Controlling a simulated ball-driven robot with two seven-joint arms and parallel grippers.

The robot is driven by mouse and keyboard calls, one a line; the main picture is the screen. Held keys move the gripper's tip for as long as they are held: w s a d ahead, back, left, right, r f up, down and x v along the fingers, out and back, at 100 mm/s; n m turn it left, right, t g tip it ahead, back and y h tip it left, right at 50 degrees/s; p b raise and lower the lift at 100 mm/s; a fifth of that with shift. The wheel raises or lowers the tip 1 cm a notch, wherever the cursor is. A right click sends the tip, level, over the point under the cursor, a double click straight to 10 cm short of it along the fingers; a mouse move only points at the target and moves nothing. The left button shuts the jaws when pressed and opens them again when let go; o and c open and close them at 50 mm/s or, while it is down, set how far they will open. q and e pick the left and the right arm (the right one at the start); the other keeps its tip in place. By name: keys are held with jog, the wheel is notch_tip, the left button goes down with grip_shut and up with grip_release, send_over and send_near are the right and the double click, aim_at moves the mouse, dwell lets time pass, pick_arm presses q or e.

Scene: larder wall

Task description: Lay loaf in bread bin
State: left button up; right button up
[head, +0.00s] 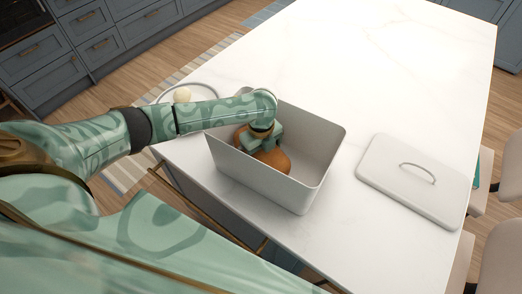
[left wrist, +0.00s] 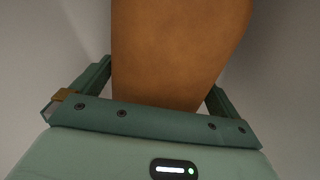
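The brown loaf (head: 272,159) is inside the open white bread bin (head: 262,186), towards its left end. My left gripper (head: 264,141) reaches down into the bin over the loaf and partly hides it. In the left wrist view the loaf (left wrist: 175,50) fills the space between the fingers (left wrist: 160,85), which meet it on both sides. Whether the loaf's underside touches the bin floor is hidden. The bin's lid (head: 415,182), with a grey handle, lies flat on the counter to the right of the bin. My right gripper is not in view.
The white marble counter (head: 370,70) is clear behind the bin. A round wire-rimmed item with a pale ball-like thing (head: 182,95) is at the counter's left edge, partly behind my arm. Pale stools (head: 495,215) stand along the right side.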

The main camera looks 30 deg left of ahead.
pick_arm(q)
notch_tip(320, 180, up, 12)
jog(key=p, duration=0.3)
jog(key=shift+r+p, duration=0.2)
jog(key=shift+p, duration=0.2)
